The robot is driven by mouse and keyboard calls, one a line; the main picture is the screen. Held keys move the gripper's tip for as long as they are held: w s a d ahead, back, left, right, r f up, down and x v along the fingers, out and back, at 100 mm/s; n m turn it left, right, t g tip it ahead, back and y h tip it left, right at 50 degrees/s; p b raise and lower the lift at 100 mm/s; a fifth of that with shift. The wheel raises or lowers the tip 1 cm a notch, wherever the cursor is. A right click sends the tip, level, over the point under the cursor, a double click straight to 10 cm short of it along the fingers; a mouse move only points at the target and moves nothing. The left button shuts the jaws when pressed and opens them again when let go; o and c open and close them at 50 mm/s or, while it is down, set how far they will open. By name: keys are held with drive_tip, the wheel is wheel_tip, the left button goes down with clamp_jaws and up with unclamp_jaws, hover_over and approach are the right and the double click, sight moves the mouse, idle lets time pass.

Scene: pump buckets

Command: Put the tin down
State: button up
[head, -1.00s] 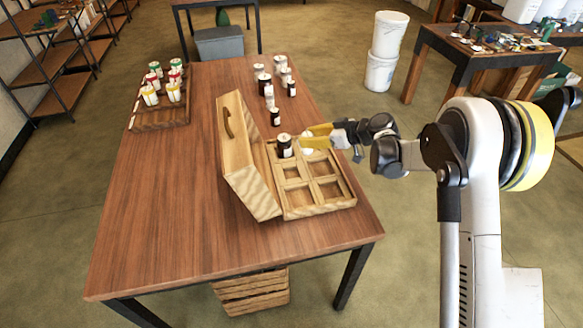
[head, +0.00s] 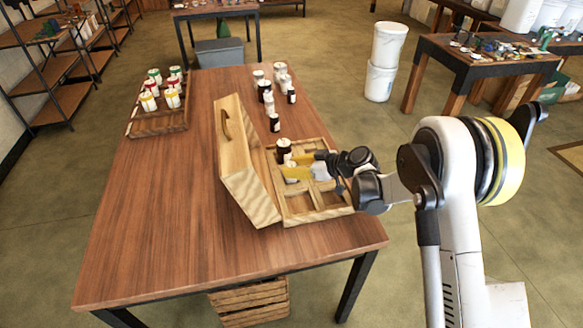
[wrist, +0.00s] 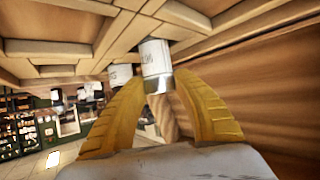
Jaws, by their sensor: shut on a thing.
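My gripper (head: 291,165), with its yellow fingers, is over the back part of an open wooden box (head: 318,215) with compartments. In the wrist view my gripper (wrist: 162,82) is shut on a white tin (wrist: 155,58) with dark lettering. The tin stands close against the wooden dividers, and its far end is partly hidden by them. I cannot tell if it rests on the compartment floor. In the head view the fingers mostly hide the tin.
The box's raised lid (head: 233,165) with a handle stands along its left side. Several dark and white jars (head: 274,122) stand behind the box. A wooden tray (head: 150,125) of white tins with coloured lids is at the back left. The table's front left is clear.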

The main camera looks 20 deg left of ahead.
drive_tip(key=shift+f, duration=0.25)
drive_tip(key=o, duration=1.1)
drive_tip(key=shift+d+r+p, duration=0.2)
drive_tip(key=shift+r+p, duration=0.1)
drive_tip(key=shift+r, duration=0.15)
drive_tip(key=p+v, duration=0.3)
drive_tip(key=v, duration=0.8)
drive_tip(key=shift+d, duration=0.25)
